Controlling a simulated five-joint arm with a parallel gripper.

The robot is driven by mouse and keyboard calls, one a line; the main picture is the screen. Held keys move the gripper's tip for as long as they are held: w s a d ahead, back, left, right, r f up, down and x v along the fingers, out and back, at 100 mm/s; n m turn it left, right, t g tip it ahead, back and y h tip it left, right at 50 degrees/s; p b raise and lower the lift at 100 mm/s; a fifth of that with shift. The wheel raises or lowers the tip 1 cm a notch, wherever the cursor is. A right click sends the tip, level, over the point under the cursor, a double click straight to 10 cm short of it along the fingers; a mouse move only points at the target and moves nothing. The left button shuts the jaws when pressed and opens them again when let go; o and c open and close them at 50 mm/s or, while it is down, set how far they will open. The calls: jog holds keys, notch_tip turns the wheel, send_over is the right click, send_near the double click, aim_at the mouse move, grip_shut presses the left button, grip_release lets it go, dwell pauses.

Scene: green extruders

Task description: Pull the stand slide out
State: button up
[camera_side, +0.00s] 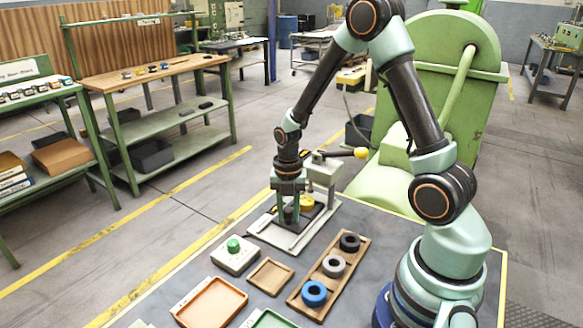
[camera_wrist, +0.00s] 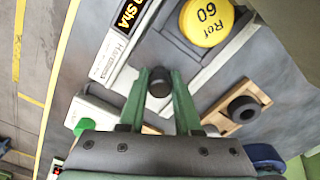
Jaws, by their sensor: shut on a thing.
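The hardness stand has a pale base (camera_side: 281,239) and a grey upright (camera_side: 325,173) at the back of the bench. Its dark slide (camera_wrist: 176,44) carries a round yellow disc marked "Ref 60" (camera_wrist: 204,21); the disc also shows in the side view (camera_side: 307,202). A black round knob (camera_wrist: 160,82) is at the slide's near end. My gripper (camera_wrist: 159,76) points down, with its two green fingers shut on either side of this knob. In the side view my gripper (camera_side: 289,215) stands over the base and hides part of the slide and the knob.
A wooden rack (camera_side: 313,305) holds blue, grey and black rings. A white box with a green button (camera_side: 235,254), a small wooden tray (camera_side: 270,277) and an orange tray (camera_side: 210,301) lie in front. A yellow-ended lever (camera_side: 361,153) sticks out right from the stand.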

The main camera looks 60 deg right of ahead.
jog(key=shift+a, duration=2.5)
jog(key=o, duration=0.9)
jog(key=shift+o, duration=0.2)
notch_tip(320, 180, up, 8)
jog(key=shift+r, duration=0.25)
